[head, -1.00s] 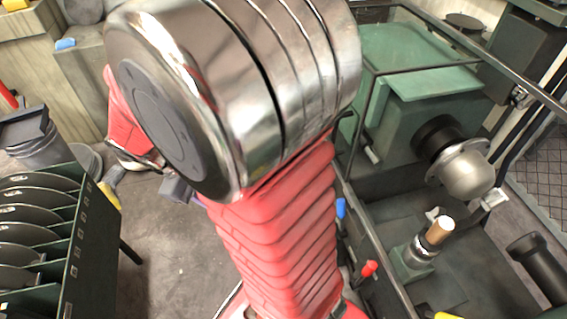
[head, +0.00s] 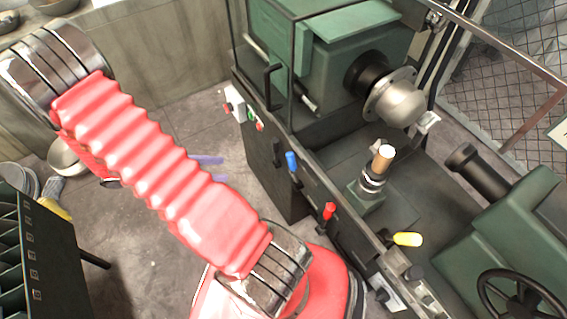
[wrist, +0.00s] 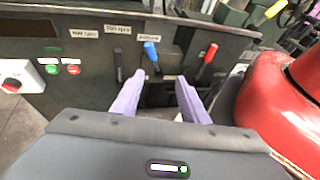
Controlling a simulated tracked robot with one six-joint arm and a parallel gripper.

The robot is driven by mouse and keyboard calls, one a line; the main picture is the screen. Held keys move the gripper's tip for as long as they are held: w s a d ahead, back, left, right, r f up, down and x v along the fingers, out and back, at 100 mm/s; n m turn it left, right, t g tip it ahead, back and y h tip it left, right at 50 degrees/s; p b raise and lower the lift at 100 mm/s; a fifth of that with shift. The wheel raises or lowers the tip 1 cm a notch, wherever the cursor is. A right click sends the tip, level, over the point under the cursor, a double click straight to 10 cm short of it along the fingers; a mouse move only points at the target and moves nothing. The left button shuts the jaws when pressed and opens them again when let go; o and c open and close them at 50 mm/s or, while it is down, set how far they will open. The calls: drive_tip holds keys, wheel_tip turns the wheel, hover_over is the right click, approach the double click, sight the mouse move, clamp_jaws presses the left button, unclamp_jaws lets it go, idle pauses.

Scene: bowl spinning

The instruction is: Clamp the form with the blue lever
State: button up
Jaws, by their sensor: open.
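The blue lever (head: 291,161) stands on the front panel of the green lathe, left of the red lever. In the wrist view the blue lever (wrist: 151,52) stands up from its slot, ahead of my gripper (wrist: 158,88). The two purple fingers are apart with nothing between them, and the lever appears just beyond their tips, roughly between them. I see no contact. In the head view my gripper (head: 207,168) shows only as purple fingers behind my red arm. The form (head: 399,102) is a rounded metal dome on the lathe's black spindle.
A red lever (head: 328,211) is right of the blue one, and a yellow lever (head: 408,239) farther right. Green and red buttons (wrist: 62,70) are on the panel's left. A tool post (head: 372,182) stands on the bed. A dark rack (head: 50,250) is at lower left.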

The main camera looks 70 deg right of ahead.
sight(294, 169)
drive_tip(key=s+d+f+n+g+h, duration=0.1)
drive_tip(key=s+d+f+n+h, duration=0.1)
drive_tip(key=f, duration=0.3)
drive_tip(key=s+d+f+n+g+h, duration=0.1)
drive_tip(key=s+d+f+n+h, duration=0.1)
drive_tip(key=f, duration=0.3)
drive_tip(key=shift+s+d+f+n+g, duration=0.25)
drive_tip(key=shift+s+d+n+g, duration=0.05)
drive_tip(key=shift+s+d+n, duration=0.45)
drive_tip(key=shift+s, duration=0.15)
drive_tip(key=x, duration=1.3)
drive_tip(key=shift+s, duration=0.25)
drive_tip(key=shift+d, duration=0.1)
drive_tip(key=shift+c, duration=0.2)
clamp_jaws()
